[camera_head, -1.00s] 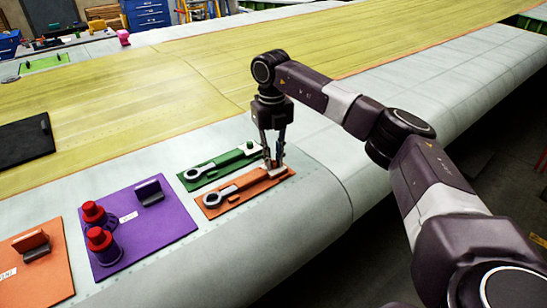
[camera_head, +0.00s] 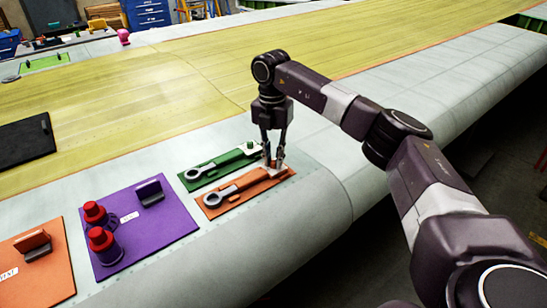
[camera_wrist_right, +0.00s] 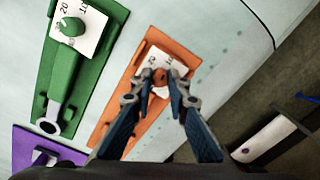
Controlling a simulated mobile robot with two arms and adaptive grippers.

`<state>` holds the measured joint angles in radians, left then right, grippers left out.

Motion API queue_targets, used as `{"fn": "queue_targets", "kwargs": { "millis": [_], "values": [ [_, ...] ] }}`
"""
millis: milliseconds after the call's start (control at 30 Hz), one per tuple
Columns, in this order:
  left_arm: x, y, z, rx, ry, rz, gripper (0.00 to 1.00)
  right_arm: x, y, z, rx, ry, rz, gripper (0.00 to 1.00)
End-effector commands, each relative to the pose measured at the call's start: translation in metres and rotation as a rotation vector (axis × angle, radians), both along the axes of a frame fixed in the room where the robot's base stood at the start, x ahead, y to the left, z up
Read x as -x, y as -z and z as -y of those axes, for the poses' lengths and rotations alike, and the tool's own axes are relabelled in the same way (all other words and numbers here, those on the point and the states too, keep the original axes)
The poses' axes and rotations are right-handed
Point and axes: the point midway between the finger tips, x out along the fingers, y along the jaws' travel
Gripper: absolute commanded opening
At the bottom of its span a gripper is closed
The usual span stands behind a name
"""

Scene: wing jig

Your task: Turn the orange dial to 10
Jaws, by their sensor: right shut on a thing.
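The orange dial (camera_wrist_right: 159,76) sits on a white scale card at the end of the orange panel (camera_wrist_right: 155,118). In the wrist view the numbers 20 and 10 show in part on the card. My right gripper (camera_wrist_right: 166,78) points down with its fingertips on both sides of the dial and is shut on it. In the head view the right gripper (camera_head: 274,168) stands over the far right end of the orange panel (camera_head: 232,204), and its fingers hide most of the dial. The dial's exact pointer reading is hidden. My left gripper is not in view.
A green panel (camera_head: 219,166) with its own green dial (camera_wrist_right: 72,26) lies close beside the orange one. The pale wing surface (camera_head: 270,240) in front is clear.

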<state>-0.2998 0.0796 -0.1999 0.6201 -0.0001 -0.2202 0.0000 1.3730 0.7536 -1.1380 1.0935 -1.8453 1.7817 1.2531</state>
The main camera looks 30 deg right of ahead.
Motion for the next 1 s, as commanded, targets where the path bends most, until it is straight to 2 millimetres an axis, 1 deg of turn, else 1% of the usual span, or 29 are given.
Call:
{"fn": "queue_targets", "kwargs": {
  "millis": [233,667,700,800,867,1000],
  "values": [
    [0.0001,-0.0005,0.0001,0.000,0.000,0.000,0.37,-0.0003,-0.0006,0.0002,0.000,0.057,0.001,0.00],
    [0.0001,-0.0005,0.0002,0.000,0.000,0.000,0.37,-0.0004,-0.0007,0.0000,0.000,0.065,0.001,0.00],
    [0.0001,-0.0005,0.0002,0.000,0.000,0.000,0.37,-0.0005,-0.0007,-0.0001,0.000,0.065,0.001,0.17],
    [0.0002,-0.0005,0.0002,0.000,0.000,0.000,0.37,-0.0003,-0.0006,-0.0001,0.000,0.065,0.001,0.28],
    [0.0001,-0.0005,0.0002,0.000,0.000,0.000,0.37,-0.0003,-0.0005,-0.0001,0.000,0.064,0.001,0.33],
    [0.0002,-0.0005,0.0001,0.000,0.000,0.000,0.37,-0.0002,-0.0003,-0.0001,0.000,0.064,0.000,0.33]
  ]
}}
